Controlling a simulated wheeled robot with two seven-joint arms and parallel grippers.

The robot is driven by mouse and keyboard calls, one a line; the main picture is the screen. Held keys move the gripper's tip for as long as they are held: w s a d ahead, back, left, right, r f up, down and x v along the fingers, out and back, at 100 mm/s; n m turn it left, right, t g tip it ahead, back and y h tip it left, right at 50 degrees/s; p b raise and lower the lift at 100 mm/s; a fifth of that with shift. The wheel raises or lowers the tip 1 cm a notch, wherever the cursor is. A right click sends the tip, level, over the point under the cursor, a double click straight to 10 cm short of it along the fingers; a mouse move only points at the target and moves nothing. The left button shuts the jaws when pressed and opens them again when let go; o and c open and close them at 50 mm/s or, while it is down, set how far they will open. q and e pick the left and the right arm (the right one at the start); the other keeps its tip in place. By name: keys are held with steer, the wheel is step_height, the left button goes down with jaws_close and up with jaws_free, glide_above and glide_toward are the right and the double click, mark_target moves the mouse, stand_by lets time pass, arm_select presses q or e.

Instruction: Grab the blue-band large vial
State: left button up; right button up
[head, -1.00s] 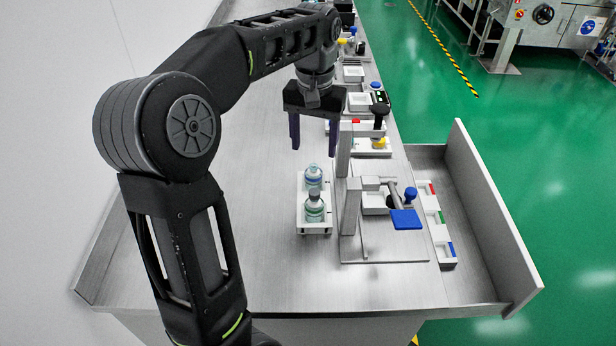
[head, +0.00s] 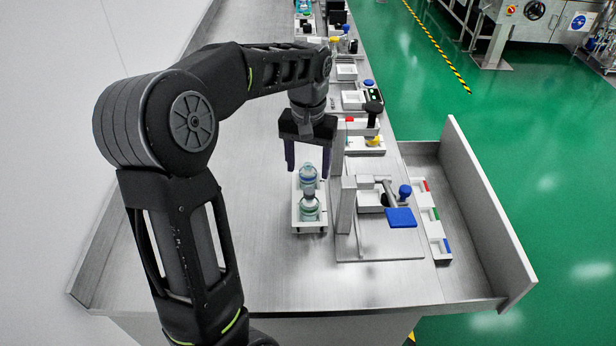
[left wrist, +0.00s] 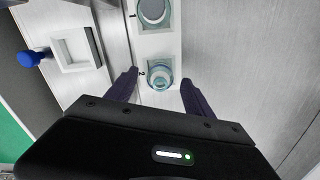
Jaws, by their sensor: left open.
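Two clear large vials with bluish-green bands stand upright in a white rack in the head view. The far vial (head: 308,173) shows a bluish band, and the near vial (head: 310,209) also has a coloured band; exact shades are hard to tell. My left gripper (head: 308,167) is open, pointing down at the far vial, with its fingers apart on either side above it. In the left wrist view, my left gripper (left wrist: 160,80) has a vial (left wrist: 159,75) by a mark "2" between its fingertips. The other vial (left wrist: 153,10) is at the top edge. My right gripper is not in view.
The white rack (head: 296,224) stands on the metal bench. Just right of it is a stand (head: 346,205) with a blue plate (head: 401,217) and blue knob. Small colour-marked trays (head: 436,228) lie further right. The bench left of the rack is clear.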

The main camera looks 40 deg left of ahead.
arm_select(q)
steer(key=shift+f, duration=0.65)
steer(key=shift+c, duration=0.2)
jaws_close()
stand_by(0.3)
